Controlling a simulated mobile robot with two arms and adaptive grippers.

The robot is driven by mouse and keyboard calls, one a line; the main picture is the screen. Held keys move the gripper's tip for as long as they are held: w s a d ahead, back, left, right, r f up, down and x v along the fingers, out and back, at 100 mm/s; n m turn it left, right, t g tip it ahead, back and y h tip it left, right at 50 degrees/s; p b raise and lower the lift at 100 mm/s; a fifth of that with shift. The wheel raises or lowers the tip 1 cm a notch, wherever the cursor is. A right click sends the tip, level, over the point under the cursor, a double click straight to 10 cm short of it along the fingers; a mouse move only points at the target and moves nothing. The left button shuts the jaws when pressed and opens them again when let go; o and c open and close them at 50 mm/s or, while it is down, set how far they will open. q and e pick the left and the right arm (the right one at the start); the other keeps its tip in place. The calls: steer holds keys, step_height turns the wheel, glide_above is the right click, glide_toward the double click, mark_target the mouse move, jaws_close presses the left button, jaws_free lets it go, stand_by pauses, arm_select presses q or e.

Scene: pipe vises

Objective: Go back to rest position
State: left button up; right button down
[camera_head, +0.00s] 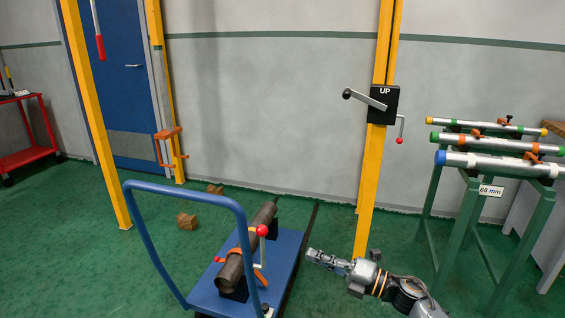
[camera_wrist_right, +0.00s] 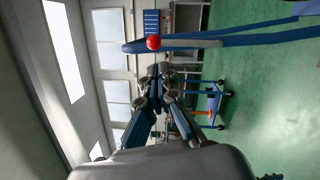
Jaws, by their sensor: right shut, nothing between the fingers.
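My right gripper (camera_head: 317,257) comes in from the lower right in the head view. Its fingers point left, close to the right side of the blue cart (camera_head: 284,246). In the right wrist view the fingers of my right gripper (camera_wrist_right: 158,72) come together at the tips, shut with nothing between them. A red ball knob (camera_wrist_right: 153,43) shows near the fingertips there; I cannot tell whether they touch. My left gripper is not in view.
The cart carries a dark pipe (camera_head: 262,222) in a vise with a red-knobbed lever (camera_head: 262,231). A yellow post (camera_head: 372,180) holds a black crank box (camera_head: 383,104). Green stands (camera_head: 470,210) with pipes (camera_head: 495,163) are at right. Wooden blocks (camera_head: 187,220) lie on the floor.

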steer(key=s+d+f+m+t+h, duration=0.1)
steer(key=s+d+f+m+h, duration=0.35)
steer(key=f+m, duration=0.5)
steer(key=s+d+f+m+t+h, duration=0.1)
steer(key=s+d+f+m+h, duration=0.2)
steer(key=f+m+h, duration=0.65)
steer(key=s+d+f+m+t+h, duration=0.1)
steer(key=s+d+f+m, duration=0.3)
steer(key=f, duration=0.9)
steer(key=s+f+m+g+h, duration=0.1)
steer(key=s+f+m+g, duration=0.5)
steer(key=s, duration=0.8)
steer(key=s+f+m+g, duration=0.2)
steer(key=s+f+g, duration=0.2)
steer(key=s+f, duration=0.75)
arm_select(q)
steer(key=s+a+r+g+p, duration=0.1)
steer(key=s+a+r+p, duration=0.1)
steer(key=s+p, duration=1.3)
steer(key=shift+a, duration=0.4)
arm_select(e)
steer(key=s+d+r, duration=0.1)
steer(key=s+r, duration=0.1)
steer(key=s, duration=0.7)
steer(key=s+d+r+g, duration=0.1)
steer(key=s+r, duration=0.2)
steer(key=s, duration=0.6)
steer(key=shift+h, duration=0.3)
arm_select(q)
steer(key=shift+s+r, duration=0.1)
